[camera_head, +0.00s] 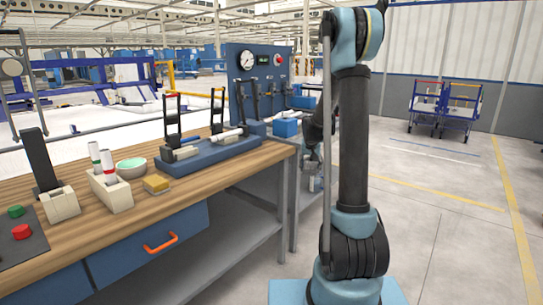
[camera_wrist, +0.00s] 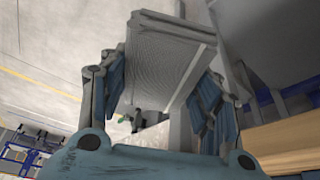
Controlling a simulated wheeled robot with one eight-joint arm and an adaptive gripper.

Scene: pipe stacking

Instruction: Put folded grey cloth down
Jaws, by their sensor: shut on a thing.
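The folded grey cloth (camera_wrist: 168,58) fills the middle of the wrist view as a flat grey slab with a pale stripe along its right side. My gripper (camera_wrist: 160,85) is shut on it, with one blue finger at its left side and one at its right. In the head view my gripper (camera_head: 312,165) is low beside my upright arm, just past the right end of the workbench (camera_head: 225,165). It is small and partly hidden there, and I cannot make out the cloth.
A blue gauge panel (camera_head: 258,75) stands behind. The floor to the right is open, with blue carts (camera_head: 445,108) farther back.

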